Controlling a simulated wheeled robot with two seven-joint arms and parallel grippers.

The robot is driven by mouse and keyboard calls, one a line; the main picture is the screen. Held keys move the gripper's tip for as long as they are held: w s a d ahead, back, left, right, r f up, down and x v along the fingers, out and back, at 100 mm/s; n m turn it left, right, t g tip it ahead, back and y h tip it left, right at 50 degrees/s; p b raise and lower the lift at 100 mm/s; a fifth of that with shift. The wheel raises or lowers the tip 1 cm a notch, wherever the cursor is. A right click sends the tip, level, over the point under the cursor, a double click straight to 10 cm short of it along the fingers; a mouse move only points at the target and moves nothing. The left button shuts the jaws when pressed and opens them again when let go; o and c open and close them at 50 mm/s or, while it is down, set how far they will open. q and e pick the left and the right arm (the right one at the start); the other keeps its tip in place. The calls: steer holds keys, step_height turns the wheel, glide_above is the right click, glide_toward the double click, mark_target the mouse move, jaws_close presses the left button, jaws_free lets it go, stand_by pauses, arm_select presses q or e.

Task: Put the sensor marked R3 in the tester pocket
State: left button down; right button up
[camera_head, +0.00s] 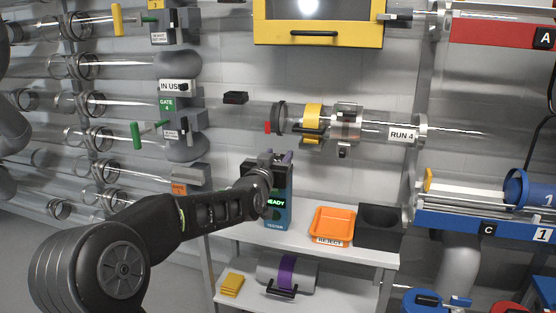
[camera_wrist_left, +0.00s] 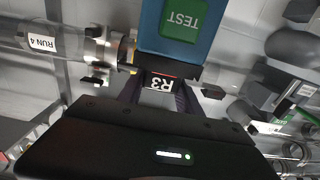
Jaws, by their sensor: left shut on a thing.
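The blue tester (camera_head: 277,217) stands on the white shelf, its display reading READY. My left gripper (camera_head: 272,164) is at the tester's upper part, and my arm hides part of the tester's front. In the left wrist view the gripper (camera_wrist_left: 155,98) is shut on the dark sensor with the white R3 mark (camera_wrist_left: 160,82). The sensor is right beside the blue tester (camera_wrist_left: 150,42) with its green TEST button. I cannot tell whether it sits inside the pocket; the pocket is hidden. My right gripper is not in view.
An orange REJECT tray (camera_head: 332,223) and a dark bin (camera_head: 379,226) stand right of the tester. The clear RUN 4 tube (camera_head: 380,128) runs above the shelf. A purple-banded cylinder (camera_head: 288,271) and yellow pieces (camera_head: 231,285) lie on the lower shelf.

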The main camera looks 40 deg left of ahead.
arm_select(q)
steer(key=shift+r, duration=0.1)
steer(key=c, duration=0.8)
jaws_free()
steer(key=p+v, duration=0.1)
steer(key=v, duration=1.1)
